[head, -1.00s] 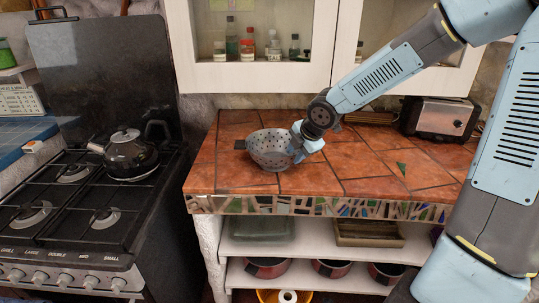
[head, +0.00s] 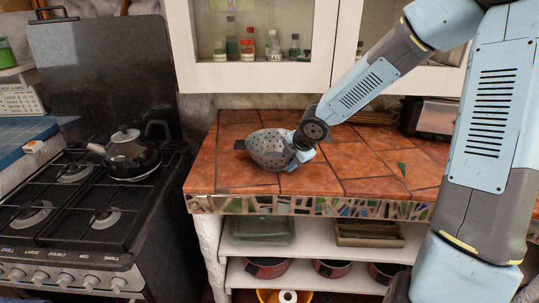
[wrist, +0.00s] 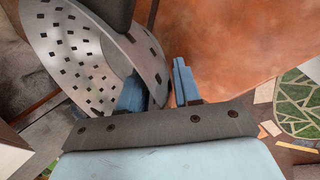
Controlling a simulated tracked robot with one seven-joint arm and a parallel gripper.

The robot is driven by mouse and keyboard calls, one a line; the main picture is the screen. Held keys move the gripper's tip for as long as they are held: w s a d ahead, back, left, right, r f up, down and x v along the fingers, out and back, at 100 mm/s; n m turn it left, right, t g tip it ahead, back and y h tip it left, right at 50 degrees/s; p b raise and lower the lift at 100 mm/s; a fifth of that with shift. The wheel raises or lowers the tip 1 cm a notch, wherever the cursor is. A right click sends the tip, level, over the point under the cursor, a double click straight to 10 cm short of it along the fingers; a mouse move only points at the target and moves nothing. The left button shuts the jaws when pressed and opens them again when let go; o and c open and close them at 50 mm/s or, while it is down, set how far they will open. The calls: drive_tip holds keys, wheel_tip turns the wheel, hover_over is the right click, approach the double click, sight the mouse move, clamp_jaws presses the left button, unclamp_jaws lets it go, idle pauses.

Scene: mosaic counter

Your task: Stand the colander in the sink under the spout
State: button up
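In the wrist view the colander (wrist: 82,62) fills the upper left. The blue fingers of my gripper (wrist: 160,88) are apart, one on each side of the colander's rim. I see no clear sign that both fingers press on the wall. No sink or spout is in view.
A stove (head: 75,215) with a dark kettle (head: 131,154) stands left of the counter. A toaster (head: 430,117) is at the back right. White cabinets (head: 255,77) hang above. Shelves with pots (head: 267,267) are below. The counter's front middle is clear.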

drive_tip(key=shift+w+f, duration=0.15)
drive_tip(key=shift+f, duration=0.1)
drive_tip(key=shift+c, duration=0.5)
clamp_jaws()
